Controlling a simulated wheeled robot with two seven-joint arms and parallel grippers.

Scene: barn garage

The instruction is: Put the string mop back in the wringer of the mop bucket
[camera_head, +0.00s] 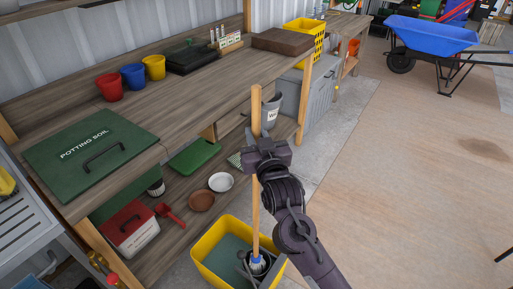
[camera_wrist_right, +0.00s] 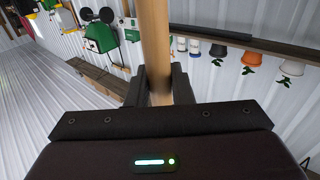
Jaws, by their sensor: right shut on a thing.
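The string mop has a long wooden handle (camera_head: 256,112) that stands close to upright in the head view. Its lower end, with a blue collar (camera_head: 257,261) and pale strings, is at the yellow mop bucket (camera_head: 208,271). The dark wringer (camera_head: 244,268) is around or beside the mop head; I cannot tell how deep the head sits. My right gripper (camera_head: 262,147) is shut on the handle high above the bucket. In the right wrist view the handle (camera_wrist_right: 154,45) passes between the two fingers (camera_wrist_right: 158,88). My left gripper is not in view.
A wooden potting bench (camera_head: 75,205) with a green potting soil bin (camera_head: 90,150) and several pots runs along the left. A blue wheelbarrow (camera_head: 430,35) stands at the back right. The floor at right is clear.

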